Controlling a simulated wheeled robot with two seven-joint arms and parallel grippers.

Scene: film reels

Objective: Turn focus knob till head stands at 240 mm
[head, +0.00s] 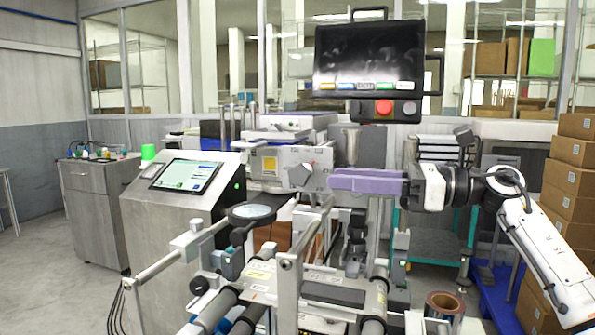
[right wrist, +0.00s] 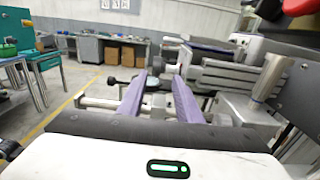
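The grey faceted knob (head: 316,177) sits on the front of a light grey plate with printed marks (head: 292,160), on the machine in the middle of the head view. The marks are too small to read, so I cannot tell where the head stands. My right gripper (head: 334,181) has long purple fingers pointing left, with their tips just right of the knob. In the right wrist view the right gripper (right wrist: 160,76) is open, its two fingers apart with nothing held. A dark round part (right wrist: 158,62) shows beyond and between the tips. My left gripper is not in view.
A black monitor (head: 368,58) with a red button stands above the machine. A round dark-rimmed disc (head: 250,212) and metal rails lie below the knob. A console with a lit screen (head: 187,176) stands left. Stacked cardboard boxes (head: 571,170) stand at the right.

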